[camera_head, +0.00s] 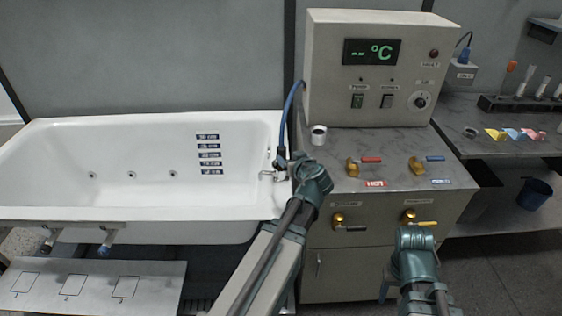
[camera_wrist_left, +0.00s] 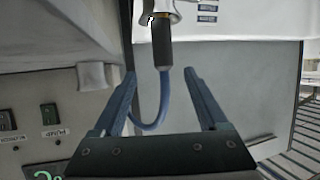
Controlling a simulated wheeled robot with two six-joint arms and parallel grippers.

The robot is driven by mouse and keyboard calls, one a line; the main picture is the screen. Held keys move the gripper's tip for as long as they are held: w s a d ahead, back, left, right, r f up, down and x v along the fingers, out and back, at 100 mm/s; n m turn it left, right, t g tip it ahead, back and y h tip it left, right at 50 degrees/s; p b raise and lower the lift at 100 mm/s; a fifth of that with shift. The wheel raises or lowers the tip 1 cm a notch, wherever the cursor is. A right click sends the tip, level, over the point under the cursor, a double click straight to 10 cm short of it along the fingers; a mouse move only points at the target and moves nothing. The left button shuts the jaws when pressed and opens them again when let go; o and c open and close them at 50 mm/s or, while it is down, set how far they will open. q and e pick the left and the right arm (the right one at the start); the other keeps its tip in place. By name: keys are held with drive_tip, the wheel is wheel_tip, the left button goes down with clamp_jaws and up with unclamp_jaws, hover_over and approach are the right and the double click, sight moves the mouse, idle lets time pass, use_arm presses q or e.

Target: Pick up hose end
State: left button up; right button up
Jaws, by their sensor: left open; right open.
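The blue hose (camera_head: 289,106) runs down the left side of the control cabinet to the tub's right rim. In the left wrist view the hose end (camera_wrist_left: 161,44) is a dark sleeve below a metal fitting (camera_wrist_left: 158,12), with the blue hose hanging from it in a loop. My left gripper (camera_wrist_left: 160,77) is open. Its fingers point toward the hose end, with the blue hose between them and no clear contact. In the head view my left gripper (camera_head: 283,164) is at the tub's right rim, partly hiding the hose end. My right gripper (camera_head: 416,232) is open near the yellow-handled valve.
The white bathtub (camera_head: 90,135) fills the left. A metal panel (camera_head: 160,285) lies in front of the tub.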

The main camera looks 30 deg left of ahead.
sight(284, 152)
use_arm(q)
drive_tip(key=b+x, duration=0.2)
drive_tip(key=x, duration=0.4)
drive_tip(key=shift+f, duration=0.1)
drive_tip(key=shift+w+a, duration=0.2)
drive_tip(key=shift+w, duration=0.05)
drive_tip(key=shift+f, duration=0.1)
drive_tip(key=b+x, duration=0.2)
drive_tip(key=x, duration=0.3)
drive_tip(key=shift+a+f, duration=0.1)
drive_tip(key=shift+a, duration=0.15)
drive_tip(key=shift+s, duration=0.15)
drive_tip(key=shift+c, duration=0.2)
clamp_jaws()
